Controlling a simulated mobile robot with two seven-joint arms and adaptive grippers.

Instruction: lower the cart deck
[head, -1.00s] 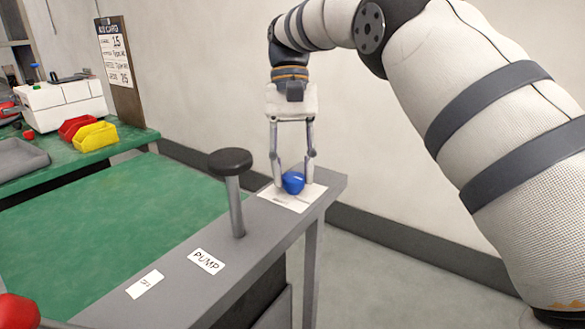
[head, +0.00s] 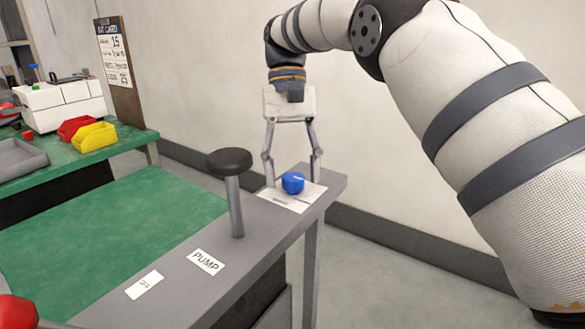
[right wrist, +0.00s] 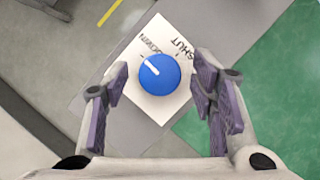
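The cart deck (head: 110,235) is a green surface at the left of the head view, lying beside the grey cart rail. A blue round knob (head: 292,183) sits on a white plate (head: 306,198) at the rail's far end. In the right wrist view the knob (right wrist: 159,74) has a white pointer line aimed to the upper left, at a label too blurred to read surely; SHUT is printed at upper right. My right gripper (head: 292,163) is open, its fingers on both sides of the knob with gaps. My left gripper is not in view.
A pump lever (head: 234,190) with a black round top stands upright on the rail, near the PUMP label (head: 206,262). A red knob (head: 18,311) is at the lower left. A green bench with yellow (head: 94,137) and red bins stands behind the cart.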

